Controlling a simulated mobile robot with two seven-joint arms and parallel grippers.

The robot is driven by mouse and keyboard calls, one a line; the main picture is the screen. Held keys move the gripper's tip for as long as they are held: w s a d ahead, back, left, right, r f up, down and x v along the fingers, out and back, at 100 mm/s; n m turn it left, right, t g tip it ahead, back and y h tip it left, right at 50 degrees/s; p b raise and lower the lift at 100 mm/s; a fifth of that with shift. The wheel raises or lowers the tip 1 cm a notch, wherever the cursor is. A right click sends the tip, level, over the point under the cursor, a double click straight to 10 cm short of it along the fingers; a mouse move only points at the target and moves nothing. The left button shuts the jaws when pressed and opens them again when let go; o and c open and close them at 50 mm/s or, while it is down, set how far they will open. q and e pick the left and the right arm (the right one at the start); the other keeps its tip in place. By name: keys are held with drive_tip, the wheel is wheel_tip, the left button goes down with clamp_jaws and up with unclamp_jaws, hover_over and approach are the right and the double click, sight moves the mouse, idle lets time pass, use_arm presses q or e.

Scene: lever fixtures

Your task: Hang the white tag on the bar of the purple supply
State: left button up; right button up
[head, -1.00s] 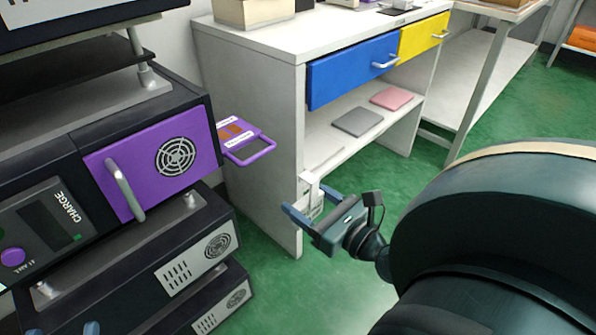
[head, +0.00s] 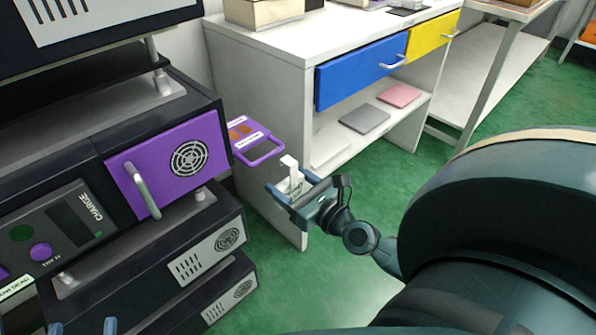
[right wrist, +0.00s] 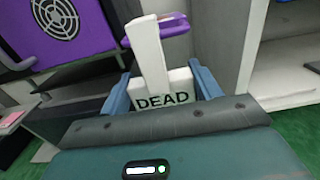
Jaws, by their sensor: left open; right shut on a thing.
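The purple supply (head: 172,152) is the unit at the left in the head view, with a purple front. Its grey bar (head: 145,190) stands upright at the left of that front, with nothing hanging on it. My right gripper (head: 296,190) is shut on the white tag (head: 290,176), right of the supply and apart from it. In the right wrist view the tag (right wrist: 152,60) stands upright between the fingers, has a hooked top and reads "DEAD". My left gripper (head: 82,328) is open at the bottom left edge; only its fingertips show.
The desk has a blue drawer (head: 355,72) and a yellow drawer (head: 430,36). Dark units with vents stand below the supply. Green floor (head: 275,285) is open in front.

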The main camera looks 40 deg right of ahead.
drive_tip(key=shift+w+a+r+p, duration=0.1)
drive_tip(key=shift+w+p, duration=0.2)
drive_tip(key=shift+w, duration=1.45)
use_arm(q)
drive_tip(key=shift+f+b, duration=0.25)
drive_tip(key=shift+b, duration=0.05)
use_arm(e)
drive_tip(key=w, duration=0.1)
drive_tip(key=w+f, duration=0.1)
drive_tip(key=w, duration=0.1)
drive_tip(key=shift+w+a+f, duration=0.1)
drive_tip(key=shift+a+f, duration=0.05)
drive_tip(key=shift+f, duration=0.15)
drive_tip(key=o, duration=1)
drive_tip(key=shift+o, duration=0.2)
